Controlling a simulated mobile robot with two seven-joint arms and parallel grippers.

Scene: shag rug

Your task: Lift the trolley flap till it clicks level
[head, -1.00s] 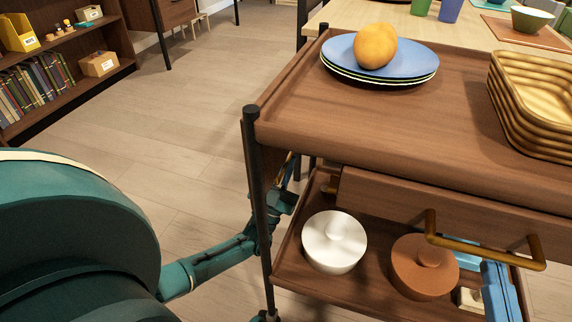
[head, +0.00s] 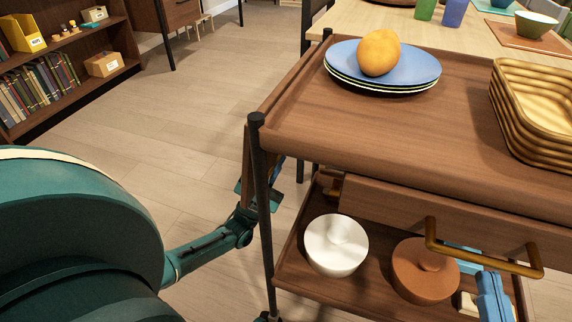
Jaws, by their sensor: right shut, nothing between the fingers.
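The brown wooden trolley (head: 400,140) stands at the right, with a top tray, a drawer and a lower shelf. At its left end, a narrow brown panel (head: 246,165), apparently the flap, hangs down beside the black corner post (head: 262,190) and is seen nearly edge-on. My left gripper (head: 268,178) is low beside this panel, partly hidden by the post; its fingers cannot be made out. My blue right gripper (head: 487,279) is at the lower right, in front of the lower shelf and below the drawer handle; it is shut and empty.
Blue plates (head: 420,66) with an orange fruit (head: 379,52) and stacked baskets (head: 535,120) stand on the top. A white pot (head: 336,246) and a brown pot (head: 424,272) sit below. The brass drawer handle (head: 485,260) juts out.

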